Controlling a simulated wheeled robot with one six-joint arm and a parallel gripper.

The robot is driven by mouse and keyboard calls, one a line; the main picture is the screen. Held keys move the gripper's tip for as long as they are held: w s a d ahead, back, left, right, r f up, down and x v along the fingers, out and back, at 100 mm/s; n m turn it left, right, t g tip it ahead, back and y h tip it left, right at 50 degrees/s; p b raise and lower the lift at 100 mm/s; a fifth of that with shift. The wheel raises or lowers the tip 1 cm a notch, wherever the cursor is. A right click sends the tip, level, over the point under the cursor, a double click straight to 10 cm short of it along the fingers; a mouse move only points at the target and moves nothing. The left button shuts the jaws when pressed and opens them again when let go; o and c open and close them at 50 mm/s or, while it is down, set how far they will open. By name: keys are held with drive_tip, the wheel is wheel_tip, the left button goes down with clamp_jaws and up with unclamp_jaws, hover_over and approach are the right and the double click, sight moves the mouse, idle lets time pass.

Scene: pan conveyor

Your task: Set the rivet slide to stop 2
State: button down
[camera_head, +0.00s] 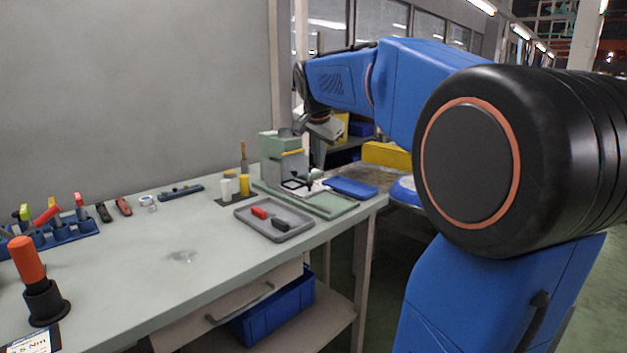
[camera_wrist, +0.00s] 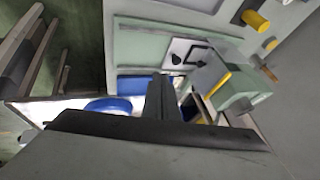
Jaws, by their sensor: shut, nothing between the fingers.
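A green press-like machine (camera_head: 283,158) stands on a green base plate (camera_head: 330,207) at the right end of the bench. It also shows in the wrist view (camera_wrist: 238,88). On its base a white plate (camera_wrist: 180,46) carries a dark frame and a small black knob (camera_wrist: 177,59). I cannot tell for sure which part is the rivet slide, and no stop marks are legible. My gripper (camera_wrist: 162,84) is shut and empty, with its fingers held above the base area, apart from the knob. In the head view its fingers are partly hidden beside the machine.
A grey tray (camera_head: 246,222) with a red and a black piece lies in front of the machine. The bench's left-middle is mostly clear.

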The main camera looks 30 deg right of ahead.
drive_tip(key=s+f+m, duration=0.1)
approach(303, 191)
drive_tip(key=shift+m, duration=0.3)
drive_tip(key=s+d+f, duration=0.2)
drive_tip(key=s+d, duration=0.1)
drive_tip(key=s+d+f, duration=0.1)
drive_tip(key=shift+s+d, duration=0.25)
drive_tip(key=shift+w+a, duration=0.1)
drive_tip(key=shift+w, duration=1.05)
drive_tip(key=shift+w+f, duration=0.15)
drive_tip(key=shift+w, duration=0.6)
drive_tip(key=shift+w, duration=0.1)
drive_tip(key=shift+w+a, duration=0.2)
drive_tip(key=shift+w, duration=1)
drive_tip(key=shift+w+a, duration=0.25)
drive_tip(key=shift+w, duration=0.9)
